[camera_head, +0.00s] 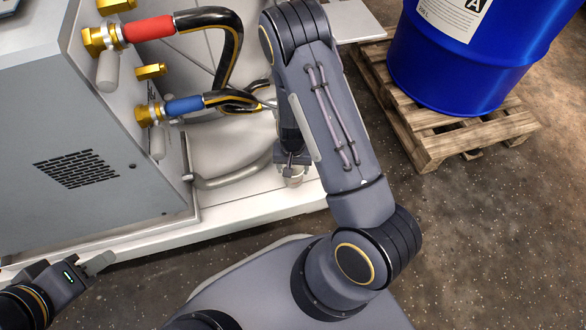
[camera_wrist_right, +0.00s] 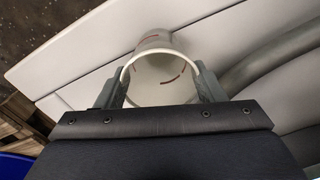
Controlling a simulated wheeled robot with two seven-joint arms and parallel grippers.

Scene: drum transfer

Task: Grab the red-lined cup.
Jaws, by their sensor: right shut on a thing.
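The red-lined cup (camera_wrist_right: 157,76) is a pale cup with thin red marks on its wall. In the right wrist view its round rim faces the camera between the two fingers of my right gripper (camera_wrist_right: 160,88), which are shut on its sides. In the head view the cup (camera_head: 293,181) is a small pale shape at the white ledge, mostly hidden by my right gripper (camera_head: 291,163) and arm. My left gripper (camera_head: 70,264) is at the lower left of the head view, with its fingers apart and nothing between them.
A grey machine (camera_head: 80,150) with a red-sleeved hose (camera_head: 150,28) and a blue-sleeved hose (camera_head: 185,105) stands at the left on a white base (camera_head: 245,207). A grey curved pipe (camera_head: 235,178) runs close to the cup. A blue drum (camera_head: 460,65) stands on a wooden pallet (camera_head: 440,145) at the upper right.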

